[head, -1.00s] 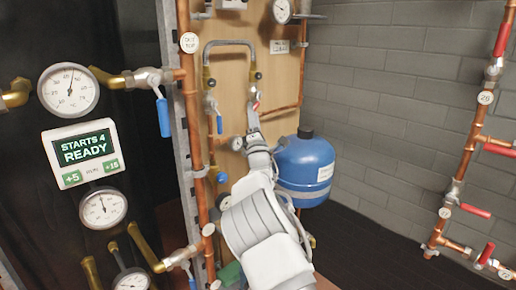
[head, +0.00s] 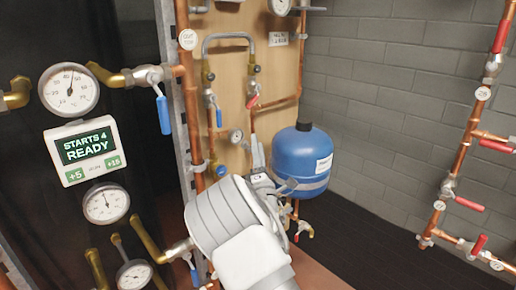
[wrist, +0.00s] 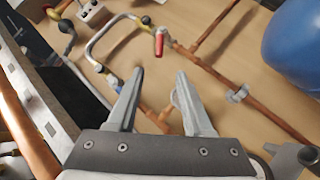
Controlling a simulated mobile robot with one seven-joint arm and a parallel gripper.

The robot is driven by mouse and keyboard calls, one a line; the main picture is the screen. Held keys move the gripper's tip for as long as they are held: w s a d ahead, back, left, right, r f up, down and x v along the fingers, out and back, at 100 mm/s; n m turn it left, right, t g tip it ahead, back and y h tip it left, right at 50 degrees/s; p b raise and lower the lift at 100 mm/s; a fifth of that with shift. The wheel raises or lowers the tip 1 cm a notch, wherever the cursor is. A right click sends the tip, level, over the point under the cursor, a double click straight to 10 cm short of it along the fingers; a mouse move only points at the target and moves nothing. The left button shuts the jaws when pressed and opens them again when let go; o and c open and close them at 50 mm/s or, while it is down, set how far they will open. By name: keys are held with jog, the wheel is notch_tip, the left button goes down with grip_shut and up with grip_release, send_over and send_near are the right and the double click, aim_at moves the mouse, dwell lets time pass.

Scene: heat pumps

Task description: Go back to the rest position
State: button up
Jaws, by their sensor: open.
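My gripper (wrist: 160,73) is open and empty in the wrist view. Its two grey fingers stand apart in front of the wooden board (wrist: 215,120), and a red-handled valve (wrist: 159,42) lies beyond the fingertips, apart from them. In the head view my white and grey arm reaches up from the bottom centre and hides most of the gripper. The red-handled valve (head: 253,101) shows above the arm, below the right end of a bent grey pipe (head: 229,37).
A blue tank (head: 298,160) is close to the right of my arm. Copper pipe (head: 192,120) and a blue lever (head: 164,115) stand left. A READY display (head: 85,149) and gauges are further left. Pipes with red levers (head: 470,204) run along the right wall.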

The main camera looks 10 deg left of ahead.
jog(key=shift+s+f, duration=0.2)
jog(key=shift+s, duration=0.05)
jog(key=shift+d, duration=0.1)
jog(key=w+d+r+m+g+h, duration=0.1)
jog(key=d+r+m+g+h, duration=0.1)
jog(key=d+m+h, duration=0.3)
jog(key=w+d+r+m+g+h, duration=0.1)
jog(key=w+d+m+g+h, duration=0.1)
jog(key=d+m, duration=0.4)
jog(key=s+d+r+m+g, duration=0.2)
jog(key=s+d+m+g, duration=0.3)
jog(key=d, duration=0.3)
jog(key=s+d+f+m+g, duration=0.1)
jog(key=s+d+m+g, duration=0.2)
jog(key=s, duration=1)
jog(key=s+d+f+m+g, duration=0.1)
jog(key=s+d+m+g, duration=0.2)
jog(key=s, duration=1)
jog(key=s+d+f+m+g, duration=0.1)
jog(key=s+d+m+g, duration=0.2)
jog(key=s, duration=1)
notch_tip(320, 180, up, 24)
jog(key=a+m+p, duration=0.1)
jog(key=p, duration=2.3)
jog(key=shift+a+f+h, duration=0.2)
jog(key=shift+h, duration=0.1)
